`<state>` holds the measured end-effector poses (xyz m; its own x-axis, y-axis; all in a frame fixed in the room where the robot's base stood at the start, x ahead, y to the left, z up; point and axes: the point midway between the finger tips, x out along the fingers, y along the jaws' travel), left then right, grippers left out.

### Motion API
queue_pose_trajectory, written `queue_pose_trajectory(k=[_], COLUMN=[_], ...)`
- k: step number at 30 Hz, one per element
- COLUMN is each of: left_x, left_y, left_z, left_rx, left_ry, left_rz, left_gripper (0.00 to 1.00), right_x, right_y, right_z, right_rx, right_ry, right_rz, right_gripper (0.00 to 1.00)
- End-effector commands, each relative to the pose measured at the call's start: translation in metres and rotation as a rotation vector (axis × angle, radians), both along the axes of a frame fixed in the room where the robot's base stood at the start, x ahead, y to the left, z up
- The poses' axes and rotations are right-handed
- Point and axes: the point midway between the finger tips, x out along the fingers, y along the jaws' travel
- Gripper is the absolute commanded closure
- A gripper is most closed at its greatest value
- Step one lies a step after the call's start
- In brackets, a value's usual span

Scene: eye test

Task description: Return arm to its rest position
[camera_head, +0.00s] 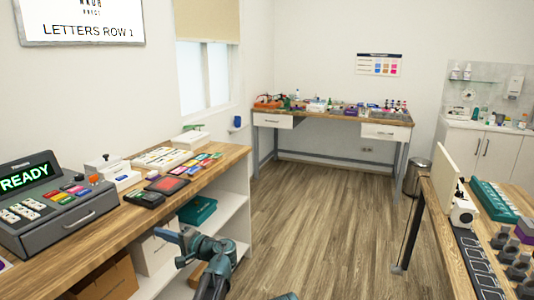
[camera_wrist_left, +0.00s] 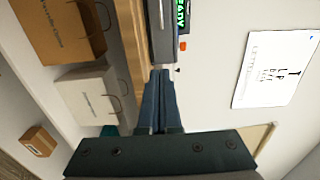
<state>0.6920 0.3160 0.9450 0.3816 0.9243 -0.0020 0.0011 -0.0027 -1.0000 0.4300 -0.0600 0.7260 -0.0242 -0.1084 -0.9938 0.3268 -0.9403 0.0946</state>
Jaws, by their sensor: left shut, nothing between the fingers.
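My left arm (camera_head: 212,268) comes up from the bottom of the head view, in front of the wooden counter's shelves. Its gripper (camera_head: 163,234) points left, at the height of the counter's front edge, and holds nothing. In the left wrist view the two blue-grey fingers (camera_wrist_left: 160,72) lie together, shut and empty. Their tips overlap the view of the counter edge and the grey console; I cannot tell the gap. My right gripper is in neither view.
The wooden counter (camera_head: 108,229) carries a grey console (camera_head: 62,226) showing READY and several small trays. Paper bags (camera_wrist_left: 88,95) stand on the shelf below. A table (camera_head: 447,222) with racks is at right. The floor (camera_head: 305,215) between is clear.

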Motion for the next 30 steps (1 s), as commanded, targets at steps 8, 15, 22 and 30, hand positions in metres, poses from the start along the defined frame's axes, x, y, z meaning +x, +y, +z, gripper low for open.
queue_pose_trajectory(k=[8, 15, 22, 30], left_x=[-0.013, -0.033, -0.070, -0.154], left_y=[-0.007, -0.022, -0.054, -0.140], left_z=[-0.019, -0.049, -0.098, -0.177], left_rx=[-0.091, -0.227, -0.462, -0.902], left_ry=[0.011, 0.034, 0.092, 0.271], left_rz=[0.007, 0.017, 0.034, 0.065], left_gripper=[1.00, 1.00, 1.00, 1.00], right_x=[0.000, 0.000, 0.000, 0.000], right_y=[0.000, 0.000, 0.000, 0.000], right_z=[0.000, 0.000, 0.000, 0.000], right_rx=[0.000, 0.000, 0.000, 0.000], right_ry=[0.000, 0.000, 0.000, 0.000], right_rz=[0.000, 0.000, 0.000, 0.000], right_gripper=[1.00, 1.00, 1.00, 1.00])
